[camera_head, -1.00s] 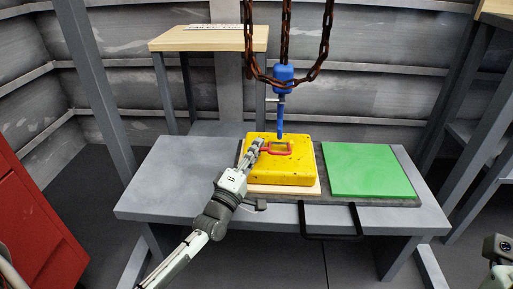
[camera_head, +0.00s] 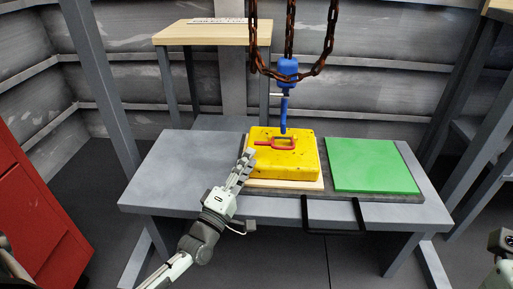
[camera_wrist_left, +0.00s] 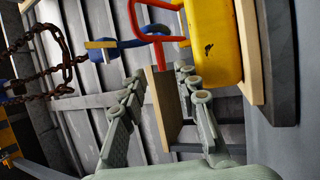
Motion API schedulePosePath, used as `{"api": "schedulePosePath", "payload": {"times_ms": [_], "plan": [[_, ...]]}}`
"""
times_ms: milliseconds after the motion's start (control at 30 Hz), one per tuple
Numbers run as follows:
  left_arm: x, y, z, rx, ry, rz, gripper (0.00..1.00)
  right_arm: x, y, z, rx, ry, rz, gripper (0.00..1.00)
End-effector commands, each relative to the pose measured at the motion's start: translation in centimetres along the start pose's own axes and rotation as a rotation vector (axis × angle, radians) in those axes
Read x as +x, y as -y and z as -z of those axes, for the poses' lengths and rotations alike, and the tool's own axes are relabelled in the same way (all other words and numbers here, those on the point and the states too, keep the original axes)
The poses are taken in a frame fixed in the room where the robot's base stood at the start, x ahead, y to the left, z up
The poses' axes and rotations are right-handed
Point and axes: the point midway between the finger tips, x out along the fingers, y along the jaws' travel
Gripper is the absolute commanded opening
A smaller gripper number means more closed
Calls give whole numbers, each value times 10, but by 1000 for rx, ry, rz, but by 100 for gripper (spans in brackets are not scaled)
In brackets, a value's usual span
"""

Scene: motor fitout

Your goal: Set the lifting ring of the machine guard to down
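The machine guard (camera_head: 285,164) is a yellow block lying on a pale wooden board on the bench. Its red lifting ring (camera_head: 274,144) is on top. In the left wrist view, the ring (camera_wrist_left: 160,38) stands out from the face of the guard (camera_wrist_left: 216,42), so it looks raised, not flat. My left gripper (camera_head: 247,163) is at the guard's left edge, short of the ring. In the left wrist view, its fingers (camera_wrist_left: 163,80) are spread with nothing between them, and the ring is beyond the tips.
A blue hook (camera_head: 285,100) on rusty chains hangs just above the guard. A green plate (camera_head: 370,165) lies to its right. The left part of the grey bench (camera_head: 170,178) is clear. A black handle (camera_head: 333,233) juts from the front edge.

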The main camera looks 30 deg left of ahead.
Motion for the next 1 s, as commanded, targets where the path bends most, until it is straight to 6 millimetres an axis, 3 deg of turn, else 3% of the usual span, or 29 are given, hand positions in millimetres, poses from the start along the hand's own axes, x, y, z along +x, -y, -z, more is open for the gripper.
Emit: {"api": "schedulePosePath", "payload": {"times_ms": [100, 300, 900, 1000], "plan": [[-25, 1, 0, 0, 2, 3, 31, 0, 0, 0, 0, 1, 0, 0], [-46, 0, 0, -1, 1, 0, 31, 0, 0, 0, 0, 1, 0, 0], [-50, -1, 0, 0, 0, -2, 31, 0, 0, 0, 0, 1, 0, 0], [-47, -11, -6, 24, 3, -28, 31, 0, 0, 0, 0, 1, -1, 0]]}}
